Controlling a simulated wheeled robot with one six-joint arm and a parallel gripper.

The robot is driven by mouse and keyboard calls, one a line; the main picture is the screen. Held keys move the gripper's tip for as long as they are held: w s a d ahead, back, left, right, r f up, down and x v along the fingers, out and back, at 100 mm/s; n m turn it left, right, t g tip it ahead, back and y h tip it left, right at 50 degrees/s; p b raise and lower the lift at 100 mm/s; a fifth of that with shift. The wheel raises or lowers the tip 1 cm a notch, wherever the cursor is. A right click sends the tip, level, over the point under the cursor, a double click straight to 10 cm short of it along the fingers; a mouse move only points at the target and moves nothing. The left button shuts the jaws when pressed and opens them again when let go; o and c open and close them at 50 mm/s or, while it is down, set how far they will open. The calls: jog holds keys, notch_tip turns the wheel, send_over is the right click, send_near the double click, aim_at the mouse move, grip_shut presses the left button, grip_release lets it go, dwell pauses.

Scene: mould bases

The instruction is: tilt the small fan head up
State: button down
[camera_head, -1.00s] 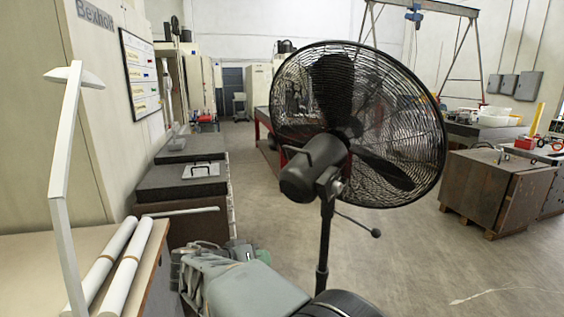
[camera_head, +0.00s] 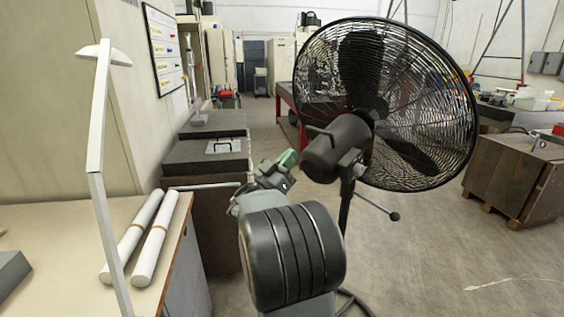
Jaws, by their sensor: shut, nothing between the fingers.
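A black pedestal fan stands in the middle right. Its round wire cage (camera_head: 440,110) faces away from me, and its motor housing (camera_head: 330,150) is towards me. A thin lever with a round knob (camera_head: 395,216) sticks out to the right below the head. The pole (camera_head: 346,205) runs down behind my arm, which hides part of it and the stand. My gripper (camera_head: 284,163), with a green part at its end, is shut and empty just left of the motor housing. I cannot tell whether it touches the housing.
A bench (camera_head: 60,222) with white rolls (camera_head: 153,240) and a white lamp (camera_head: 97,140) is on the left. Dark slabs (camera_head: 205,160) lie behind my gripper. A brown metal block (camera_head: 512,180) stands right. The floor (camera_head: 430,250) between is clear.

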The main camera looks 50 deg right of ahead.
aim_at(307, 151)
jog(key=p+x, duration=0.3)
jog(key=x, duration=0.5)
jog(key=shift+f, duration=0.1)
